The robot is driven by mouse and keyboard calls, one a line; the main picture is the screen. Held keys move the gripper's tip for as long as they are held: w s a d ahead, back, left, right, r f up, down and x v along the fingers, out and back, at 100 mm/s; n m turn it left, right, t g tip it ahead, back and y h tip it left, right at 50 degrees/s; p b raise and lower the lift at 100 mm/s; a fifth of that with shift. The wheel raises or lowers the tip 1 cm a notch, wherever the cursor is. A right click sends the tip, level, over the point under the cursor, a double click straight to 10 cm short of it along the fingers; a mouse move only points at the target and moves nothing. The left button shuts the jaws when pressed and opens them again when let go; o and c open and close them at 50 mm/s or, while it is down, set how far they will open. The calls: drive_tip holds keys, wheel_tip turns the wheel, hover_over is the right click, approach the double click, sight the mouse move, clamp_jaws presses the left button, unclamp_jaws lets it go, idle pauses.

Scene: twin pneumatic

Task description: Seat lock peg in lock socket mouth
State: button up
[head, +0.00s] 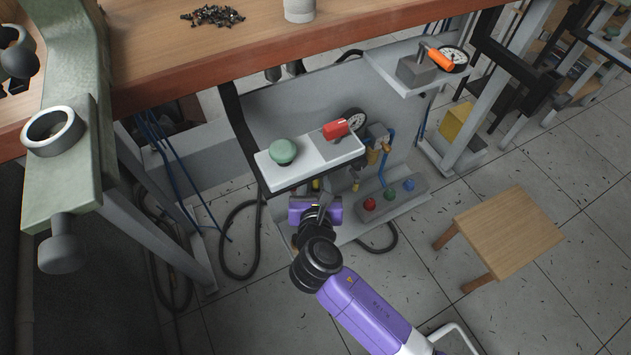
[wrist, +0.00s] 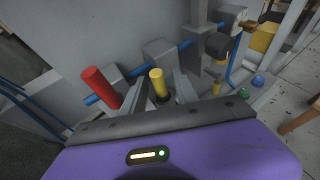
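My gripper (wrist: 159,78) is in the wrist view with its two grey fingers spread apart. A yellow peg-like cylinder (wrist: 157,80) with a dark base stands between the fingers, with a gap visible on each side. A thicker red cylinder (wrist: 98,84) leans just left of the left finger. I cannot tell which piece is the lock peg, and I cannot make out the lock socket mouth for certain. In the head view my purple gripper body (head: 315,209) is below the white shelf, and a bit of yellow (head: 316,184) shows above it; the fingertips are hidden.
The white shelf (head: 330,160) carries a green knob (head: 283,151) and a red piece (head: 336,129), close above my gripper. A blue pipe (wrist: 187,44) runs behind the fingers. A grey button box (head: 400,202) and wooden stool (head: 508,228) stand right.

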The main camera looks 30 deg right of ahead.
drive_tip(key=p+v, duration=0.3)
drive_tip(key=v, duration=0.9)
drive_tip(key=s+d+f+m+g+y, duration=0.1)
drive_tip(key=s+f+m+y, duration=0.15)
drive_tip(key=s+m, duration=0.4)
drive_tip(key=s+d+f+m+y, duration=0.1)
drive_tip(key=s+m+y, duration=0.2)
drive_tip(key=s+m, duration=0.35)
drive_tip(key=s+d+r+m+t, duration=0.1)
drive_tip(key=s+r+m+t, duration=0.1)
drive_tip(key=s+r+m, duration=0.4)
drive_tip(key=s+d+r+m+t, duration=0.1)
drive_tip(key=s+r+m, duration=0.4)
drive_tip(key=r+m, duration=0.5)
drive_tip(key=shift+s+d+r+m+t+y, duration=0.25)
drive_tip(key=shift+s+d+m+t+y, duration=0.15)
drive_tip(key=shift+d+m, duration=0.3)
drive_tip(key=shift+a, duration=0.1)
